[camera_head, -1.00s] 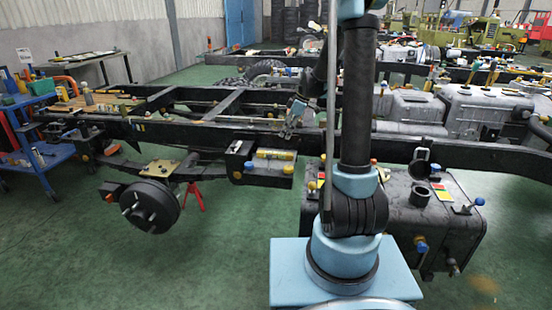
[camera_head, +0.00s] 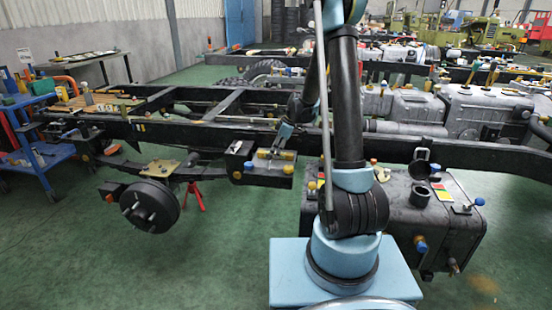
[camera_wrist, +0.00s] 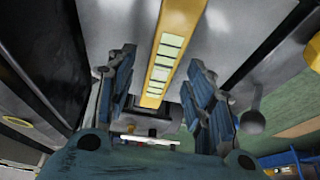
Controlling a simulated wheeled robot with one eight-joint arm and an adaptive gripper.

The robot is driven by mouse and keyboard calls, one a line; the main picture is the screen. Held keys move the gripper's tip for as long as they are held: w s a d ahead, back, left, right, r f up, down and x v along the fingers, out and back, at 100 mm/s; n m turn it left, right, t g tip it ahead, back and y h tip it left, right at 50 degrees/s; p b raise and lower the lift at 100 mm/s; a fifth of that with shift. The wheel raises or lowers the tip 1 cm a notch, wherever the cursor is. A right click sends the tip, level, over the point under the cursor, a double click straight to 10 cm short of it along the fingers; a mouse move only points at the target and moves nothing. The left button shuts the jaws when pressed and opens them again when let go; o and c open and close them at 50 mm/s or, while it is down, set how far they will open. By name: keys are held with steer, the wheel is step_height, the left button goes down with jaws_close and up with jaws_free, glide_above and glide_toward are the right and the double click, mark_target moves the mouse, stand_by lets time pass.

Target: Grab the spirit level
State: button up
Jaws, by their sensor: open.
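The spirit level is a yellow bar with a row of pale windows (camera_wrist: 166,58), lying on a grey metal surface in the wrist view. In the head view its yellow end (camera_head: 288,155) shows on top of the dark box on the near frame rail. My gripper (camera_head: 274,149) is just over the level and hides its middle part. In the wrist view the two blue-grey fingers of my gripper (camera_wrist: 162,62) are spread, one on each side of the bar, with space between. Whether the fingertips reach down beside it I cannot tell.
The dark box (camera_head: 247,173) carries yellow caps on its near side. The black frame rail (camera_head: 450,151) runs behind the box and across the view. A wheel hub (camera_head: 150,206) hangs at the left, and a dark tank (camera_head: 400,215) stands at the right. A blue cart (camera_head: 50,160) is far left.

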steer(key=shift+a+f, duration=0.15)
steer(key=shift+f, duration=0.25)
jaws_close()
